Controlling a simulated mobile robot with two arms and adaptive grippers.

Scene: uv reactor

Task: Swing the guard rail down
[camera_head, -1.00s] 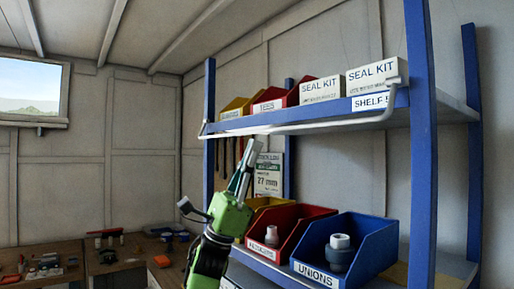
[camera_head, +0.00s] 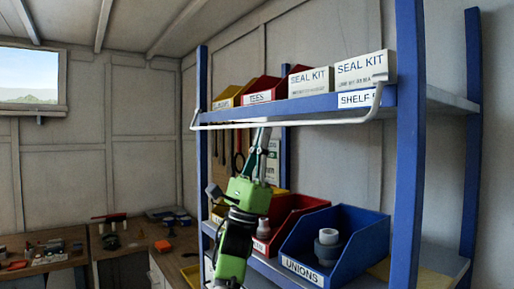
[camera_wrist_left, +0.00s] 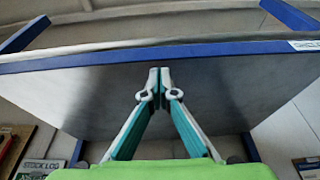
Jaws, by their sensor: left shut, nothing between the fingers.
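The guard rail (camera_head: 310,122) is a thin white bar with bent ends along the front of the upper shelf (camera_head: 330,104). Its long bar hangs at or just below the shelf's blue front edge, and its right end bends up to a mount near the right post. My left gripper (camera_head: 263,132) is shut and empty, pointing up with its tips just under the bar in the head view. I cannot tell whether they touch it. In the left wrist view the closed tips (camera_wrist_left: 160,76) show against the dark shelf underside. My right gripper is not in view.
Seal kit boxes (camera_head: 360,69) and coloured bins stand on the upper shelf. A blue unions bin (camera_head: 358,248) and a red bin stand on the lower shelf, close to my left arm. Blue posts (camera_head: 409,150) frame the rack. A workbench (camera_head: 130,252) with tools is at left.

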